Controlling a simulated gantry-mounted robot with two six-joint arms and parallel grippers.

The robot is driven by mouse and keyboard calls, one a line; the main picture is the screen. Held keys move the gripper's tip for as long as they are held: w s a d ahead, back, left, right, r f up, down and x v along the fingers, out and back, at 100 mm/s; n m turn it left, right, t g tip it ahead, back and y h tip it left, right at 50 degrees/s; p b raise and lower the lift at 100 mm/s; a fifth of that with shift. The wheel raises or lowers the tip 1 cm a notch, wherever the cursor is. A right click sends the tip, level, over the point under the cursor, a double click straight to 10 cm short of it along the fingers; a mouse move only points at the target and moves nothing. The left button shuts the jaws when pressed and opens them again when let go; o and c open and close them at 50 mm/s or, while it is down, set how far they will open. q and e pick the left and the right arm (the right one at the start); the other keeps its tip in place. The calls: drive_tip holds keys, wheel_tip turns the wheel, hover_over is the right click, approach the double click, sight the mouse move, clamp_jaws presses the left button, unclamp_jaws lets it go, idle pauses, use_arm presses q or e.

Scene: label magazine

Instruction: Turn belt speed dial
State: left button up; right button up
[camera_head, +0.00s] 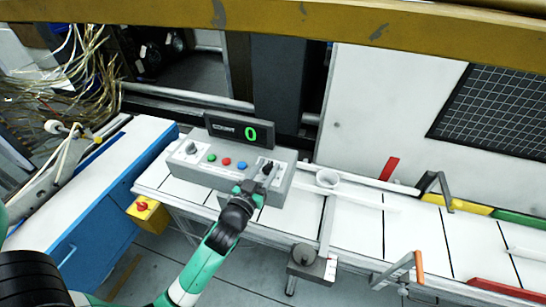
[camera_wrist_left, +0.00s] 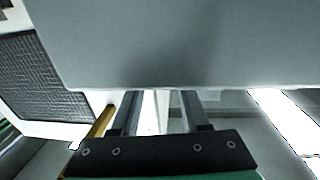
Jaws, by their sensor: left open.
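The grey control box (camera_head: 225,180) stands on the white conveyor. A dark dial (camera_head: 192,148) sits at the left of its sloped top. Another dark knob shows partly at the right end, behind my left gripper (camera_head: 266,172). I cannot read which is the belt speed dial. My left gripper is open at the right end of the box. In the left wrist view, the two gripper fingers (camera_wrist_left: 160,112) stand apart with nothing seen between them, and a large grey surface (camera_wrist_left: 180,45) hides what lies beyond their tips. My right gripper is not in view.
A COUNT display (camera_head: 240,131) reading 0 rises behind the box. Green, red and blue buttons (camera_head: 227,162) line its top. A yellow box with a red button (camera_head: 146,212) hangs at the left. A metal bracket (camera_head: 313,262) projects in front.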

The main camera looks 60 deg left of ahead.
sight(273, 159)
use_arm(q)
drive_tip(key=x, duration=0.4)
drive_tip(key=shift+w+a, duration=0.1)
drive_tip(key=shift+w, duration=0.05)
clamp_jaws()
